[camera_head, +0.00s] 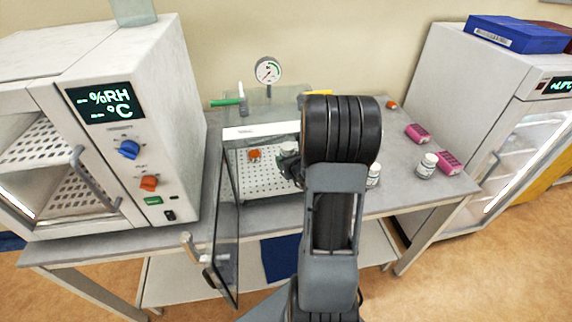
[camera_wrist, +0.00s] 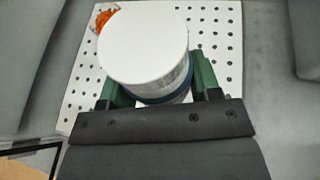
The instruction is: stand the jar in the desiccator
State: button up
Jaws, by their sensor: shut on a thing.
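The jar (camera_wrist: 145,45) has a white lid and a clear body with a dark blue band, and it fills the middle of the wrist view. My gripper (camera_wrist: 160,85) has green fingers on both sides of the jar and is shut on it. In the head view the jar (camera_head: 289,149) is a small white shape at the left of my arm, partly hidden. The desiccator (camera_head: 262,131) is a clear box on the bench with its door (camera_head: 226,220) swung open toward the front. The jar is over its white perforated shelf (camera_head: 262,180); I cannot tell whether it touches the shelf.
An orange item (camera_head: 254,154) lies on the shelf at the back left. A humidity chamber (camera_head: 150,130) stands left of the desiccator. A gauge (camera_head: 268,70) rises behind.

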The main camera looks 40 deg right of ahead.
jog(key=shift+f+b, duration=0.75)
jog(key=shift+f, duration=0.85)
jog(key=shift+f+b, duration=0.25)
jog(key=shift+b, duration=0.1)
jog(key=o, duration=1)
jog(key=shift+c, duration=0.2)
jog(key=shift+r, duration=0.1)
